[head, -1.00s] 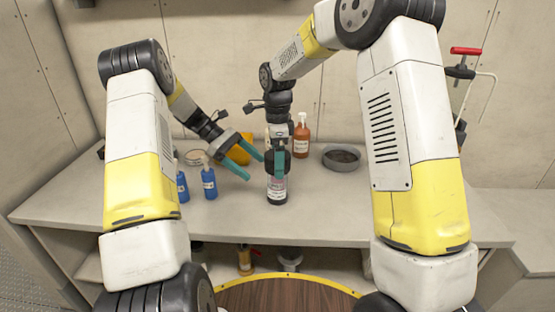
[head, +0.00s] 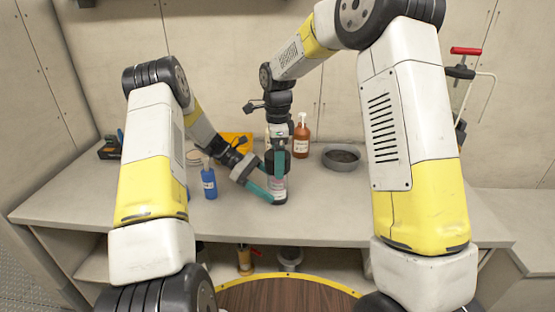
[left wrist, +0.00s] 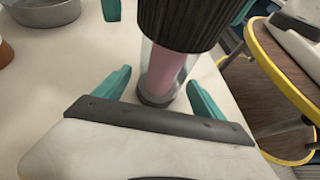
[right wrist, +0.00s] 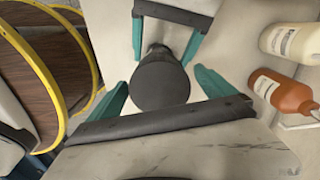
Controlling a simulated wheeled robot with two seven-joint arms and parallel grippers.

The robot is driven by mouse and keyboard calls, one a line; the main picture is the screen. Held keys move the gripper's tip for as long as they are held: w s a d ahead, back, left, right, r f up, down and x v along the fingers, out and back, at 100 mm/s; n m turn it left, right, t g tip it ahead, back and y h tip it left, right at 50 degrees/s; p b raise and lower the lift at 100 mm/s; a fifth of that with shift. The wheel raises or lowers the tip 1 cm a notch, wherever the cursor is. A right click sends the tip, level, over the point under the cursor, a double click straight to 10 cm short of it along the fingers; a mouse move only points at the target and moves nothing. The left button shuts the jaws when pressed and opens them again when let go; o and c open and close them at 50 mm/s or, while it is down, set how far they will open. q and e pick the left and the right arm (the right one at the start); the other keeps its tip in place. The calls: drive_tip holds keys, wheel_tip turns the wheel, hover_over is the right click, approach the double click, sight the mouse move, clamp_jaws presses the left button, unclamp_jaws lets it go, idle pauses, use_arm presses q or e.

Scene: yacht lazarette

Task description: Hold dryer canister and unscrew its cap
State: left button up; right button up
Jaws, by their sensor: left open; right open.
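The dryer canister (head: 279,190) stands upright on the bench, with a clear body (left wrist: 163,72), pink contents and a wide black ribbed cap (left wrist: 182,22). My left gripper (head: 263,178) is open, low beside the canister, with its fingers reaching to either side of the body. In the left wrist view the body stands between the fingertips, with gaps visible. My right gripper (right wrist: 163,92) is open and points down over the canister. Its fingers lie on either side of the round black cap (right wrist: 160,86), apart from it in the right wrist view. The head view partly hides the cap.
A blue bottle (head: 209,183) stands left of the canister. An orange bottle (head: 301,140) and a grey bowl (head: 341,158) stand behind and to the right. The bench front (head: 330,215) is clear.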

use_arm(q)
drive_tip(key=shift+s+d+f, duration=0.2)
drive_tip(key=shift+d+f, duration=0.1)
drive_tip(key=shift+d, duration=0.25)
drive_tip(key=shift+c, duration=0.2)
drive_tip(key=c, duration=1.1)
use_arm(e)
drive_tip(key=shift+c, duration=0.4)
drive_tip(key=c, duration=1.4)
use_arm(q)
drive_tip(key=o, duration=0.4)
use_arm(e)
drive_tip(key=shift+c, duration=0.8)
use_arm(q)
clamp_jaws()
